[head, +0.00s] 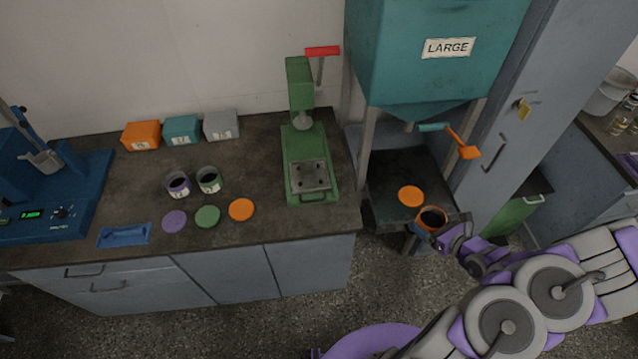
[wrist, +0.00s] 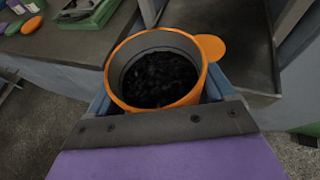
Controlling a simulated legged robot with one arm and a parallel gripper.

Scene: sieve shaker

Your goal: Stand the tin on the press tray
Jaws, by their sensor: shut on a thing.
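My gripper (head: 433,232) is shut on an orange-rimmed tin (head: 431,216), held upright in front of the shelf under the teal hopper. In the wrist view the tin (wrist: 157,70) is open at the top and has dark granules inside; a blue finger shows at each side of it. The green press (head: 303,130) stands on the counter to the left of my gripper. Its tray (head: 310,176), a grey metal plate with dark spots, is at its front and looks empty.
The teal hopper labelled LARGE (head: 430,75) stands over a dark shelf (head: 385,182) with an orange lid (head: 411,196). Two open tins (head: 178,186) (head: 208,180) and purple, green and orange lids (head: 240,209) lie left of the press. A blue cabinet (head: 520,110) stands right.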

